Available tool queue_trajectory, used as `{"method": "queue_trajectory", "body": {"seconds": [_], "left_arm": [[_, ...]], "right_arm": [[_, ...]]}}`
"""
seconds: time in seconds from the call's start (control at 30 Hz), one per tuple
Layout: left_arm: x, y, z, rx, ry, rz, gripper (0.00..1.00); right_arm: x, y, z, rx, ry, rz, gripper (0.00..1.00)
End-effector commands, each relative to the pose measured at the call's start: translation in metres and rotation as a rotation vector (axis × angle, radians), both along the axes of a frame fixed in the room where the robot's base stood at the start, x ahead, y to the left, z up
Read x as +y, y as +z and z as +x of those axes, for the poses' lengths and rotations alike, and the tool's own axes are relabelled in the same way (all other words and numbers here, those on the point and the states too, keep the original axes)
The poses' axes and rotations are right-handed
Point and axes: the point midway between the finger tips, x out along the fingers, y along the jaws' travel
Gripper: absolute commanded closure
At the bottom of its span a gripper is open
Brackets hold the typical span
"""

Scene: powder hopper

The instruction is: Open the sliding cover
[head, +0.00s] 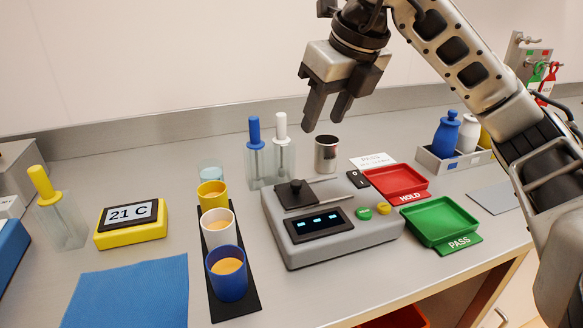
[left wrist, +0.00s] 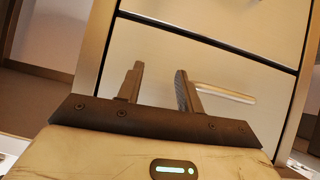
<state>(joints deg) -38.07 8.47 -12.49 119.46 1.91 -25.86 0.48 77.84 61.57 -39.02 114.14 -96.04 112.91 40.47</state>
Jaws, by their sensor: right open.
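A grey powder hopper unit (head: 335,242) with a dark display of several blue readouts stands mid-counter. The black sliding cover (head: 299,197), with a round knob, lies on the left part of its top. I cannot tell whether an opening lies under it. My right gripper (head: 323,124) hangs above and behind the unit with its fingers pointing down, apart and empty. It is clear of the cover. My left gripper (left wrist: 160,75) shows only in the left wrist view, fingers apart with nothing between them, in front of a drawer front with a bar handle.
Yellow, white and blue cups (head: 229,284) stand on a black strip left of the unit. Blue and white-topped dispensers (head: 256,160) and a metal cup (head: 326,155) stand behind it. A red HOLD tray (head: 396,181) and green PASS tray (head: 442,222) lie to its right.

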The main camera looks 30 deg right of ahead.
Motion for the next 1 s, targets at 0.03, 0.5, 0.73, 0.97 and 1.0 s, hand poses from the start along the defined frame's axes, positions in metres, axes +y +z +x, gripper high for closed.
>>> {"method": "queue_trajectory", "body": {"seconds": [0.03,0.5,0.73,0.97,1.0], "left_arm": [[0.0,-0.001,-0.001,0.001,0.0,0.0,0.64],[-0.001,0.0,-0.003,0.004,0.0,-0.004,0.64],[0.0,0.003,-0.003,0.002,-0.001,-0.002,0.64],[0.0,0.001,-0.003,0.005,-0.001,0.002,0.64],[0.0,0.0,-0.003,0.007,-0.001,0.003,0.64]], "right_arm": [[-0.001,-0.006,0.001,0.004,-0.002,-0.003,0.57],[0.004,-0.095,0.037,0.007,0.004,0.001,0.57],[0.005,-0.129,0.052,0.005,0.005,0.001,0.57],[0.006,-0.143,0.058,0.001,0.006,0.001,0.57],[0.006,-0.143,0.059,0.001,0.006,0.001,0.57]]}}
